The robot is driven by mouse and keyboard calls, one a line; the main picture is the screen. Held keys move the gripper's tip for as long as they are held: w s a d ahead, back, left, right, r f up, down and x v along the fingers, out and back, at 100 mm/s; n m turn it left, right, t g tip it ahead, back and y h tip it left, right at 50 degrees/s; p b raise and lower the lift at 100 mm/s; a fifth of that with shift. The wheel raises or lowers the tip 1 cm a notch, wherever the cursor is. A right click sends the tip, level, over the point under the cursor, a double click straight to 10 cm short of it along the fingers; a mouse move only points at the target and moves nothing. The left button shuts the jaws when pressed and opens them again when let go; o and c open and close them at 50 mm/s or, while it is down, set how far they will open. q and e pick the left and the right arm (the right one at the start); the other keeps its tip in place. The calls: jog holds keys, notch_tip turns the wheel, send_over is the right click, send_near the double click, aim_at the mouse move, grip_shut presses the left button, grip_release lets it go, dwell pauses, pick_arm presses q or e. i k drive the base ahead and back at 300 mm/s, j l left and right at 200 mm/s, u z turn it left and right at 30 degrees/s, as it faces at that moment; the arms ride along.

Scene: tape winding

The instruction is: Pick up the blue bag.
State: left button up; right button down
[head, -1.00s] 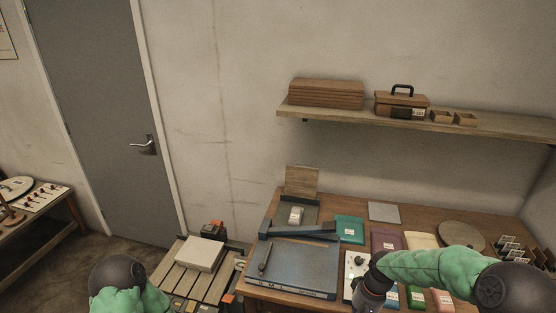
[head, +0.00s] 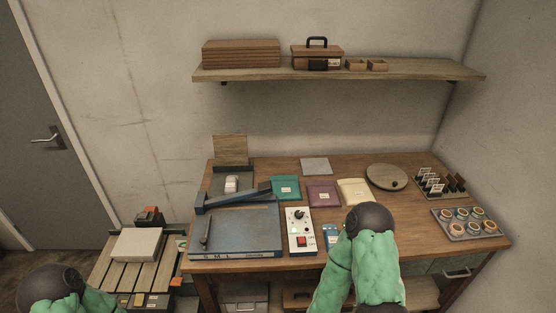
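A small blue bag (head: 331,233) with a pale label lies on the wooden table, just right of the white control box. My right arm covers its right part, so only its left side shows. My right arm rises from the bottom edge over the front of the table, and its gripper is not visible. My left arm is at the bottom left corner, and its gripper is also out of view.
Teal (head: 285,188), purple (head: 322,195) and yellow (head: 353,192) bags lie behind the blue one. The control box (head: 299,231) and a blue-grey cutting board (head: 235,229) are left. A cup tray (head: 468,237) is at the right. A shelf (head: 345,77) hangs above.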

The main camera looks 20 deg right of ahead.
aim_at(331, 234)
jog(key=z, duration=1.1)
jog(key=l+u, duration=0.1)
